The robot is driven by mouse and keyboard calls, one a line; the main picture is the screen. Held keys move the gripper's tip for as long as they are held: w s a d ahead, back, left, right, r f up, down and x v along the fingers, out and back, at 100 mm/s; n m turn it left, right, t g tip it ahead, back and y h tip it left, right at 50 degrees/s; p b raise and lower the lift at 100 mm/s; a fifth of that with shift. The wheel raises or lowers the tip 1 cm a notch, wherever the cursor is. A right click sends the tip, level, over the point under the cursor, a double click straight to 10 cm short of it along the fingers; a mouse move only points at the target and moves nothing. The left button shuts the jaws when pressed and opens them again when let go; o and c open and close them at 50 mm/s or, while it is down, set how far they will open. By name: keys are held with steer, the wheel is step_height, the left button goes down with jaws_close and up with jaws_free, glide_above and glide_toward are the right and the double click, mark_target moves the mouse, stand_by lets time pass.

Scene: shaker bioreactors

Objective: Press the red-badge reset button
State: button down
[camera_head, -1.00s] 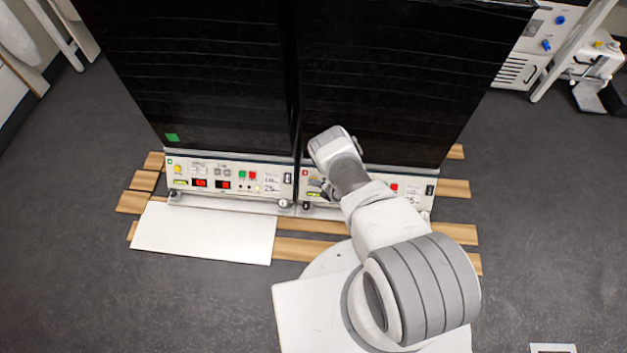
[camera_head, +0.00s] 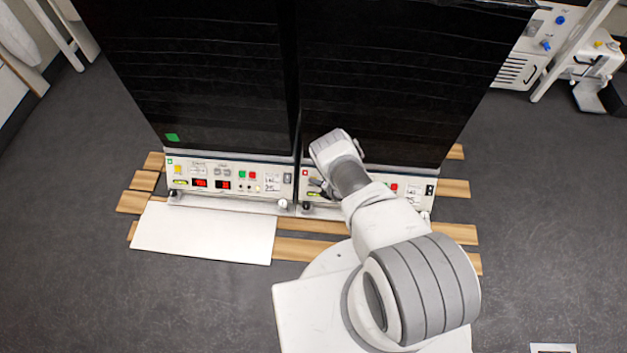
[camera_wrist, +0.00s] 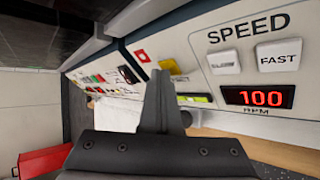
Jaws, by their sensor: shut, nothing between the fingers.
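The red badge (camera_head: 305,173) sits at the left end of the right-hand unit's white control panel. In the wrist view it is a red square with a pale centre (camera_wrist: 142,56). A yellow button (camera_wrist: 170,66) is beside it, partly hidden behind my fingertips; I cannot read a label on it. My gripper (camera_wrist: 160,76) is shut and empty, its fingertips in front of the panel at the yellow button. I cannot tell whether they touch it. In the head view my wrist hides much of this panel.
The SPEED keys and a red display reading 100 (camera_wrist: 260,97) are right of my fingers in the wrist view. The left unit's panel (camera_head: 262,177) carries a green badge (camera_head: 169,161). A white board (camera_head: 205,233) lies in front on wooden slats.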

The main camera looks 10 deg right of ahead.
steer(key=shift+r, duration=0.1)
steer(key=shift+s+a+r+p, duration=0.15)
steer(key=shift+s+r+p, duration=0.35)
steer(key=shift+p, duration=0.3)
steer(key=shift+s, duration=0.1)
